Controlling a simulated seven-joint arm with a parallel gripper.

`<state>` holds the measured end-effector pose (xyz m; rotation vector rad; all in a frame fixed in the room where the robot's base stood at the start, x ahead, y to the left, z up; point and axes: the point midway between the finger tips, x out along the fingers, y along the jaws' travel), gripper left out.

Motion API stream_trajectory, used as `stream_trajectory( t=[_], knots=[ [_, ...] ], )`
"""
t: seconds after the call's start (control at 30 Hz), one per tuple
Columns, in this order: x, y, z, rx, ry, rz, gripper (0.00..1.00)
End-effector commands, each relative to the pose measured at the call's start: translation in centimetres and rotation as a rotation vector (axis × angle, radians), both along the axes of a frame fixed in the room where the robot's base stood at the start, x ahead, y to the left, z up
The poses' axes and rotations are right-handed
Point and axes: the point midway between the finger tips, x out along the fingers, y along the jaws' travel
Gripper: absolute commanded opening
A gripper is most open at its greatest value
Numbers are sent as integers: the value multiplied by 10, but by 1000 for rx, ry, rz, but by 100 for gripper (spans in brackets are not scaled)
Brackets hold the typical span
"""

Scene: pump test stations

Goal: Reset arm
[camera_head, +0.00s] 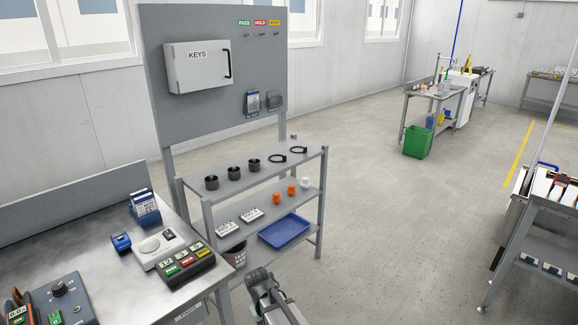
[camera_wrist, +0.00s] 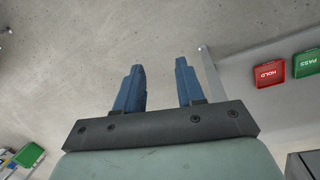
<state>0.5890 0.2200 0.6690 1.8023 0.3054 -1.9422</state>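My gripper (camera_wrist: 160,66) shows in the wrist view with its two blue fingers apart. Nothing is between them, only grey concrete floor behind. In the head view, part of my arm (camera_head: 270,292) reaches in at the bottom middle, beside the front of the shelf rack. I cannot make out the fingers there. The arm appears clear of the rack and the bench.
A metal bench (camera_head: 105,240) with devices is at left. A shelf rack (camera_head: 245,168) holds black cups, orange pieces and a blue tray (camera_head: 284,231). Red HOLD (camera_wrist: 268,74) and green PASS (camera_wrist: 306,64) labels show at the wrist view's right. Open floor lies right.

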Motion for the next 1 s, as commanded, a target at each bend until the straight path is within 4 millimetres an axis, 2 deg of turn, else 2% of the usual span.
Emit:
stream_trajectory(
  t=[0.03,0.1,0.27,0.5,0.77,1.0],
  knots=[
    [-10,-15,-16,-5,23,-21,38],
    [-20,-32,-34,-6,48,-46,38],
    [-48,-67,-73,-11,105,-101,38],
    [-98,-117,-125,-11,192,-190,38],
    [-163,-161,-171,-6,285,-288,38],
    [-229,-193,-203,3,372,-384,38]
  ],
)
